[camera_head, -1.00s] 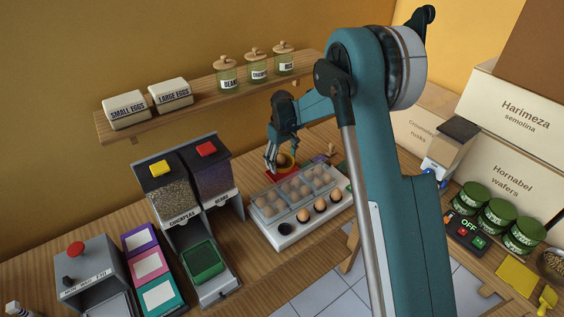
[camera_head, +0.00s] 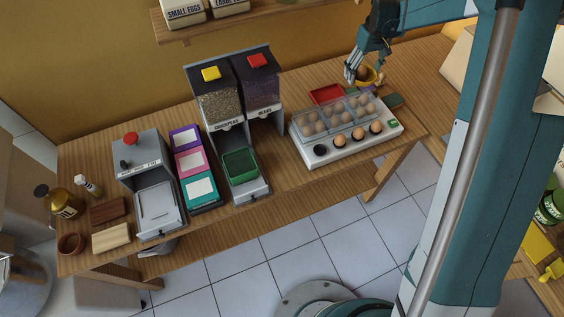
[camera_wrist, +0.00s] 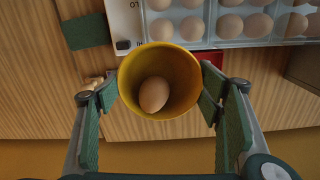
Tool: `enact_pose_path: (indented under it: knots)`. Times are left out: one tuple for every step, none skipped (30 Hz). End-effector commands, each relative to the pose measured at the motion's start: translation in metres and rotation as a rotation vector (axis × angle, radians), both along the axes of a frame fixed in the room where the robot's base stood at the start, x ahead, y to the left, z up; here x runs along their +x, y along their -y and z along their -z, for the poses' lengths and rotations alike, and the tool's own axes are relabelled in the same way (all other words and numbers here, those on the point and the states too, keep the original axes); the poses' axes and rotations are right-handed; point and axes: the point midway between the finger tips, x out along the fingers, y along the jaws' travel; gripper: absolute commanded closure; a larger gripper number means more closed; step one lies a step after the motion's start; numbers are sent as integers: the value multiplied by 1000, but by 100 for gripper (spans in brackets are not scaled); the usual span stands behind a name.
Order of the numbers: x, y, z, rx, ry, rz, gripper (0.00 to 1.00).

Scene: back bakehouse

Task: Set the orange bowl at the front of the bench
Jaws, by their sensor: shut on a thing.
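My gripper (camera_head: 366,75) is at the back right of the bench (camera_head: 285,172). It is shut on the orange bowl (camera_head: 372,80), which is yellow-orange and round. In the wrist view the bowl (camera_wrist: 187,65) sits upright between the two fingers (camera_wrist: 158,100), one on each side. A brown egg (camera_wrist: 153,94) lies inside it. The bowl is behind the egg tray machine (camera_head: 350,145) and to the right of the red tray (camera_head: 327,94). I cannot tell how high it is above the bench.
The egg machine with its clear lids stands in front of my gripper. A green pad (camera_head: 392,100) lies beside it. The dispensers (camera_head: 240,110), coloured cards (camera_head: 195,165) and grey machine (camera_head: 150,180) fill the left middle. Bare wood shows along the front between dispensers and egg machine.

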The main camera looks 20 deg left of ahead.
Motion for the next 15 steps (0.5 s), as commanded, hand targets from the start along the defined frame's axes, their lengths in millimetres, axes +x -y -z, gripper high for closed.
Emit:
enact_pose_path:
  knots:
    - [-1, 12, -11, 0, 0, 14, 47]
    - [-2, 18, -9, 0, 0, 29, 47]
    - [-4, 28, -6, 0, 0, 52, 47]
    - [-5, 35, -6, 0, 0, 71, 47]
    - [-7, 42, -5, 0, 0, 89, 47]
    - [-9, 51, -4, 0, 0, 112, 47]
    - [-10, 58, -3, 0, 0, 132, 47]
    - [-12, 66, -3, 0, 0, 151, 47]
    - [-14, 76, -2, 0, 0, 179, 47]
    - [-17, 84, -2, 0, 0, 198, 47]
    - [-19, 92, -1, 0, 0, 220, 47]
    - [-22, 103, 0, 0, 0, 249, 47]
    - [-25, 111, 0, 0, 0, 271, 47]
    - [-28, 119, 1, 0, 0, 294, 47]
    - [-31, 131, 2, 0, 0, 325, 47]
